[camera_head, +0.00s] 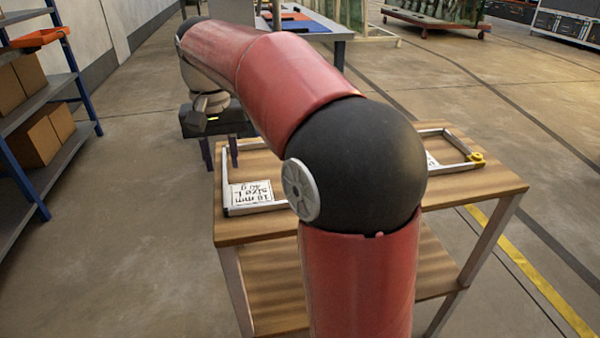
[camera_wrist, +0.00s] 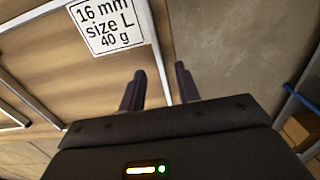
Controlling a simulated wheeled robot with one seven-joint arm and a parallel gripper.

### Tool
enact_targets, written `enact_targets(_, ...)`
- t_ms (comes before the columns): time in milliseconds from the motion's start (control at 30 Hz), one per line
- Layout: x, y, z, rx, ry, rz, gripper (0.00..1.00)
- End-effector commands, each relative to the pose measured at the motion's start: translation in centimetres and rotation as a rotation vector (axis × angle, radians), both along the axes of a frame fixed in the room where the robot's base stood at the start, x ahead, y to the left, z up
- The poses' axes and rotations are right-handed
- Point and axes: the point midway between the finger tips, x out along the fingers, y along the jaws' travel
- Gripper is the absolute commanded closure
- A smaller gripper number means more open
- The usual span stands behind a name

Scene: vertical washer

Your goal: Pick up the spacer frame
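A thin, pale grey spacer frame (camera_head: 225,180) lies flat on the wooden table, with a white label reading 16 mm, size L, 40 g. In the wrist view its side bar (camera_wrist: 155,38) runs from the top down between my fingers. My gripper (camera_head: 221,165) is at the table's left edge, pointing down, one finger on each side of that bar in the picture. In the wrist view my gripper (camera_wrist: 159,69) is open, its fingers apart. I cannot tell how far the fingertips are above the bar. My arm hides the middle of the frame area.
The wooden table (camera_head: 262,228) has a lower shelf. A shelf rack with cardboard boxes (camera_head: 34,140) stands at the left. Floor between rack and table is clear.

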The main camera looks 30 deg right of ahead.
Motion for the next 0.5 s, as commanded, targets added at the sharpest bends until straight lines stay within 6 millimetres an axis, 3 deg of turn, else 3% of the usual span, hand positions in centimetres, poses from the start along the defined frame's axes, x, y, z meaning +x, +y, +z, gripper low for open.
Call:
enact_targets(200, -0.1, 0.0, -2.8, 0.0, 0.0, -0.001, 0.67)
enact_targets(467, -0.1, 0.0, -3.0, 0.0, -0.001, 0.0, 0.67)
enact_targets(500, -0.1, 0.0, -3.0, 0.0, -0.001, 0.0, 0.71)
